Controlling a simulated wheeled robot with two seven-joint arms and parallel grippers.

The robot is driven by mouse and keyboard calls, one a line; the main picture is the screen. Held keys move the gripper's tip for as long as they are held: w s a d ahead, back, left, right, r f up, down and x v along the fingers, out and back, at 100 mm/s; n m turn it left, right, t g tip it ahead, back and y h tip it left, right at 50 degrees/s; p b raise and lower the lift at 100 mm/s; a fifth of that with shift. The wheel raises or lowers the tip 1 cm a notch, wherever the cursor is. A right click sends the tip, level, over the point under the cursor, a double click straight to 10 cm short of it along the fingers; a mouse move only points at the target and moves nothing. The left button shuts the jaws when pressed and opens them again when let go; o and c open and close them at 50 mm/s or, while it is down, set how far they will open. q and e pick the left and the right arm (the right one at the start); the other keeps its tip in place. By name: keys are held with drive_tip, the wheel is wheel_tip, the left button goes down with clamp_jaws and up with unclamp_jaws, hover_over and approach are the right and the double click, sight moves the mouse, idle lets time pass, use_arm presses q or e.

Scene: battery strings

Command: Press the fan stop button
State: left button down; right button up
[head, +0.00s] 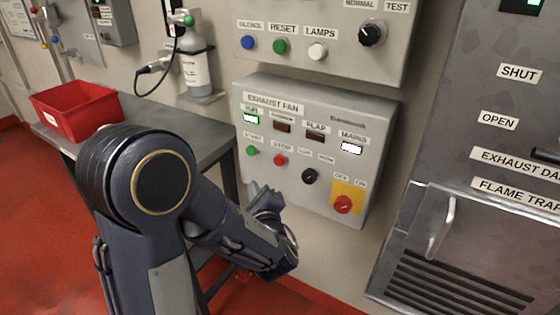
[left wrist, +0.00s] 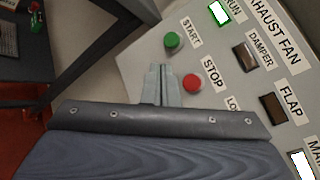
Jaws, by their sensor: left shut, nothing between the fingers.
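The exhaust fan panel (head: 312,122) is a grey box on the wall. Its red STOP button (head: 280,160) sits right of the green START button (head: 251,150). In the left wrist view the red STOP button (left wrist: 191,83) is just right of my fingertips, and the green START button (left wrist: 172,40) is above them. My left gripper (head: 254,187) is below the buttons in the head view; its fingers (left wrist: 160,70) are together and empty. I cannot tell how far the tips are from the panel, but no contact with STOP shows. My right gripper is out of view.
The RUN lamp (head: 251,118) and the MAINS lamp (head: 351,148) are lit white. A black knob (head: 310,176) and a red rotary switch (head: 343,204) on yellow are further right. A red bin (head: 76,110) stands on the grey bench (head: 150,112). A metal cabinet (head: 480,150) is at right.

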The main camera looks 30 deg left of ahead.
sight(279, 160)
use_arm(q)
drive_tip(key=w, duration=0.8)
drive_tip(key=shift+w+d+p, duration=0.3)
drive_tip(key=shift+w+p, duration=0.05)
drive_tip(key=shift+w, duration=0.05)
idle(1.0)
idle(0.9)
drive_tip(key=shift+w+b, duration=0.3)
drive_tip(key=shift+w, duration=0.1)
